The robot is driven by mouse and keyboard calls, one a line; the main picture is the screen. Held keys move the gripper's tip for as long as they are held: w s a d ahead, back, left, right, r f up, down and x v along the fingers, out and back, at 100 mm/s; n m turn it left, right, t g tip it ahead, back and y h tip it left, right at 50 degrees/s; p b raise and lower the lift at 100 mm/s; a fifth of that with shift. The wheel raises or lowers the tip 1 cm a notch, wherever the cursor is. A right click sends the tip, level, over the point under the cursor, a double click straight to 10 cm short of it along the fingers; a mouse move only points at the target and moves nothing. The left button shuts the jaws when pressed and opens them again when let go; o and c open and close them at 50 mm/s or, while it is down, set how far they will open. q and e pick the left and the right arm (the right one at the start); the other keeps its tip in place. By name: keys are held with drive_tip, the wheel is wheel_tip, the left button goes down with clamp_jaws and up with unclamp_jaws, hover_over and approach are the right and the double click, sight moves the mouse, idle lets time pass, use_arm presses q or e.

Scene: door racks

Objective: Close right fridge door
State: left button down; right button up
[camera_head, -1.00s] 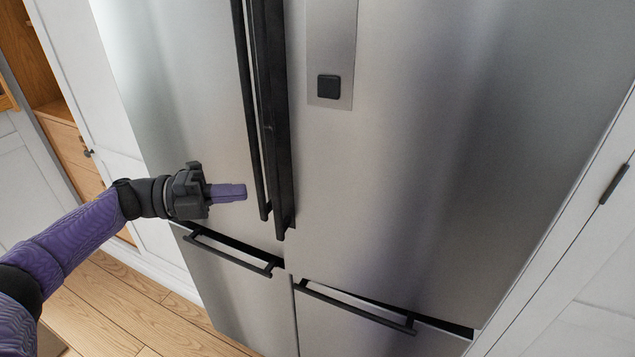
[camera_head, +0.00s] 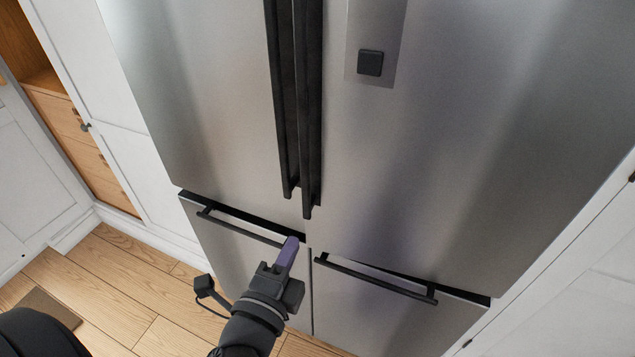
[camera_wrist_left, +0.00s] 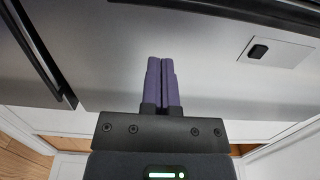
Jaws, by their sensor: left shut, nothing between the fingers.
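The right fridge door (camera_head: 440,150) is a tall steel panel with a black square (camera_head: 370,63) on a pale strip near its inner edge. Its long black handle (camera_head: 309,120) stands beside the left door's handle (camera_head: 284,110). The door looks nearly flush with the left fridge door (camera_head: 200,100); whether it is fully shut is hard to tell. My left gripper (camera_head: 291,242) is shut and empty, in front of the fridge below the two handles. Its purple fingers lie together in the left wrist view (camera_wrist_left: 160,75), with steel behind them; contact cannot be told. My right gripper is not in view.
Below are two lower fridge fronts with black bar handles, left (camera_head: 240,228) and right (camera_head: 375,278). White cabinets (camera_head: 130,120) flank the fridge. Open wooden floor (camera_head: 120,275) lies at the lower left.

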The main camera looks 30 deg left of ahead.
sight(323, 179)
use_arm(q)
drive_tip(key=w, duration=0.4)
drive_tip(key=w+a, duration=0.1)
drive_tip(key=w, duration=0.4)
drive_tip(key=w+p, duration=0.1)
drive_tip(key=w, duration=0.3)
drive_tip(key=shift+w+a, duration=0.35)
drive_tip(key=shift+w, duration=0.05)
drive_tip(key=shift+w, duration=0.1)
